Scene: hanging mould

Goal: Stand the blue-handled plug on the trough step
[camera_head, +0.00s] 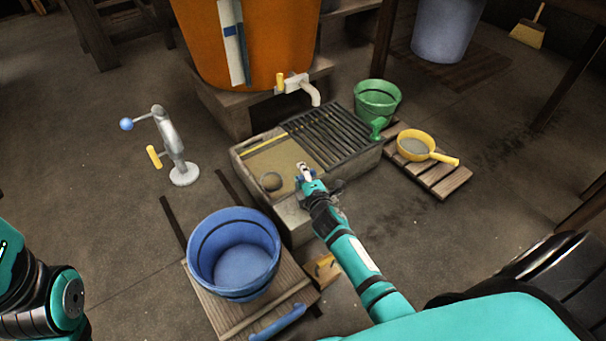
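The trough (297,212) is a grey stone box below the orange tank. My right gripper (304,172) is over the front edge of the trough, right of that round shape. Small white and blue parts show at its tip; they may be the blue-handled plug, but they are too small to tell. Whether the fingers are open or shut is unclear. My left arm shows at the lower left; its gripper is out of the picture.
A slatted grate (328,133) covers the trough's right part, under a white tap (303,87). A green bucket (377,101) and yellow scoop (420,149) stand right. A blue tub (235,254) stands front left.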

